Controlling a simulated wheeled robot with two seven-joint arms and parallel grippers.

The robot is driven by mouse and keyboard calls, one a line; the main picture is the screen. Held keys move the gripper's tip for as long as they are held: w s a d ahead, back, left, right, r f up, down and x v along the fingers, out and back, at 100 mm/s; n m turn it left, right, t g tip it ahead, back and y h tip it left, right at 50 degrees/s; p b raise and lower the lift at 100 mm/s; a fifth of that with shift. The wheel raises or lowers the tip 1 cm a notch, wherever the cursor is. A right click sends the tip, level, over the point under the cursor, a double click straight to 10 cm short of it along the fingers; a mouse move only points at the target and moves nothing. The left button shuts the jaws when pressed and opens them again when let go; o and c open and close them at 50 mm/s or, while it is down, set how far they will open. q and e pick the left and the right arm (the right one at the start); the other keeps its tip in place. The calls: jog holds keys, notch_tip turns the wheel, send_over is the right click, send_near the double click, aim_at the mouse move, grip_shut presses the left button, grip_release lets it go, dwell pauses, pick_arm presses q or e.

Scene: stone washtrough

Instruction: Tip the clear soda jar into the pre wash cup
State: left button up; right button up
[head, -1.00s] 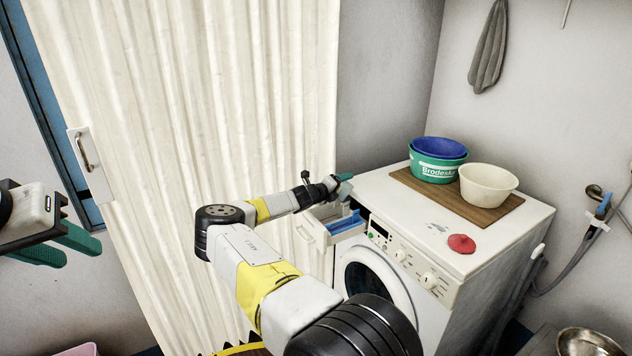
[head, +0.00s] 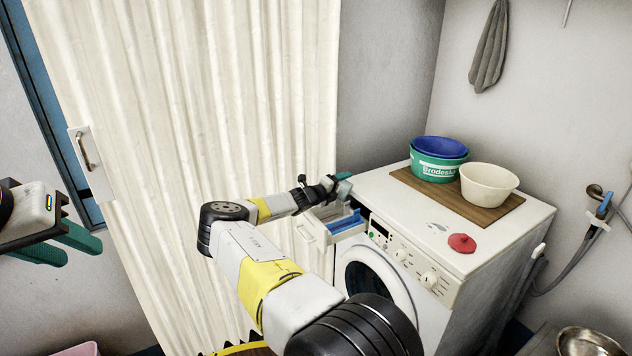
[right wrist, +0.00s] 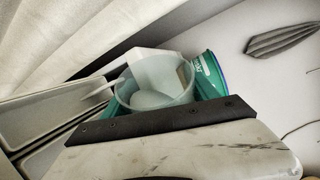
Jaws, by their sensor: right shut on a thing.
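My right gripper (head: 335,183) is above the pulled-out detergent drawer (head: 318,233). It is shut on the clear soda jar (head: 344,188), which shows small and greyish in the head view. In the right wrist view the jar (right wrist: 150,101) is large and translucent, with pale content or a white part inside, and looks tilted. The drawer's pale compartments (right wrist: 45,127) show at the left there. A blue insert (head: 343,222) sits in the drawer. I cannot tell which compartment is the pre wash cup. My left gripper (head: 72,249) is open and empty at the far left.
The washing machine (head: 480,268) bears a wooden board (head: 483,214) with a teal tub (head: 437,170), a blue bowl (head: 440,146) and a cream bowl (head: 488,187). A red lid (head: 461,243) lies near its front edge. A curtain (head: 200,110) hangs behind my right arm.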

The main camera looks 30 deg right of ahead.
dwell(0.3)
jog(key=shift+w+a+f+n+h, duration=0.15)
jog(key=shift+n+h, duration=0.25)
jog(key=shift+n, duration=0.5)
jog(key=shift+w+a+r+n+h, duration=0.15)
jog(key=shift+w+r+n+h, duration=0.2)
jog(key=shift+n, duration=0.55)
jog(key=shift+s, duration=0.1)
jog(key=shift+w+a+r+n+h, duration=0.1)
jog(key=shift+w+r+n+h, duration=0.1)
jog(key=shift+n, duration=0.3)
jog(key=shift+w+a+r+n+h, duration=0.1)
jog(key=shift+r+n, duration=0.05)
jog(key=shift+n, duration=0.35)
